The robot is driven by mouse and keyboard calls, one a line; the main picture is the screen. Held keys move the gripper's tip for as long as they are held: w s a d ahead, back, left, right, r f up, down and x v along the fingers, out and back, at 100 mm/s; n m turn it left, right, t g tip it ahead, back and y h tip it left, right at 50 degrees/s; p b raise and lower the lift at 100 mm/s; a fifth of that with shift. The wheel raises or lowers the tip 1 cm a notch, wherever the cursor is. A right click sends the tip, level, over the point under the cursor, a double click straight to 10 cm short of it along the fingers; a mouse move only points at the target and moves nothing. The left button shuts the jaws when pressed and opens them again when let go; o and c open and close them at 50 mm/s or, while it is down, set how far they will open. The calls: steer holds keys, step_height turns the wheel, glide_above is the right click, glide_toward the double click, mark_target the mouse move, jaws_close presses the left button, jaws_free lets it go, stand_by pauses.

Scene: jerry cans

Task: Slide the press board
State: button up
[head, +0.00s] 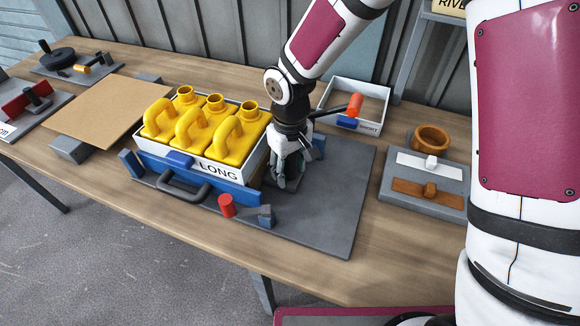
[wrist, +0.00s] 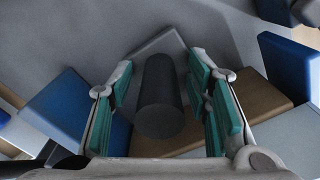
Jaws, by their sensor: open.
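A long blue board (head: 222,185) with a dark grey handle (head: 186,188) stands along the front of a white crate (head: 254,163) marked LONG. A second blue piece (head: 319,146) shows behind my gripper (head: 284,182), at the crate's right end. I cannot tell for sure which blue part is the press board. My gripper points down just right of the crate and is open. In the wrist view, a dark cylinder (wrist: 160,105) lies between the spread teal finger pads of my gripper (wrist: 161,68); I see no clear grip on it. Blue parts (wrist: 68,105) show on both sides.
Several yellow jerry cans (head: 205,130) fill the crate. An orange-tipped lever (head: 354,105) is near a white SHORT box (head: 376,92). The base plate's right part is clear.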

steer(key=shift+c, duration=0.3)
jaws_close()
steer(key=s+d+p, duration=0.1)
steer(key=d, duration=0.2)
steer(key=s+d+p, duration=0.1)
steer(key=d, duration=0.3)
steer(key=s+d+p, duration=0.1)
steer(key=s+d, duration=0.1)
steer(key=d, duration=0.2)
steer(key=shift+w+a, duration=0.1)
steer(key=shift+o, duration=0.3)
jaws_free()
